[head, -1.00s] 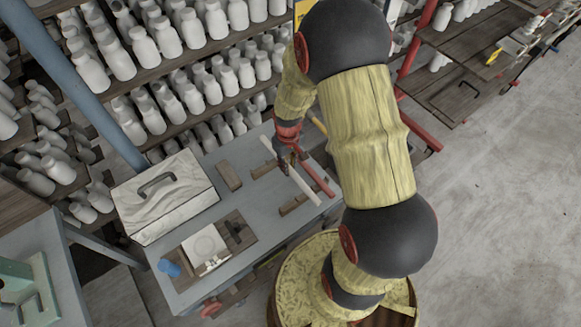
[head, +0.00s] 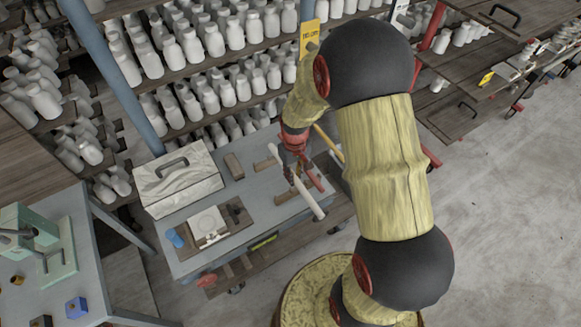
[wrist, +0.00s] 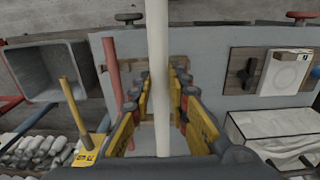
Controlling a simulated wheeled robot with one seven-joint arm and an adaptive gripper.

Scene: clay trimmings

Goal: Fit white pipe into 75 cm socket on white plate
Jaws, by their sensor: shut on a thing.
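My gripper (wrist: 158,92) is shut on the white pipe (wrist: 158,45), with a yellow-and-black finger on each side. In the head view the white pipe (head: 311,200) slants across the right part of the grey table, its near end reaching the front edge. It looks held above the tabletop, apart from the plate. My gripper (head: 293,170) holds it near its middle. The white plate (head: 208,224) lies on a dark board at the table's left; it also shows at right in the wrist view (wrist: 286,73). Its sockets are too small to make out.
A red pipe (head: 314,178) and a yellow pipe (head: 328,143) are close to my gripper. Wooden blocks (head: 286,197) lie by the white pipe. Shelves of white bottles (head: 200,90) stand behind.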

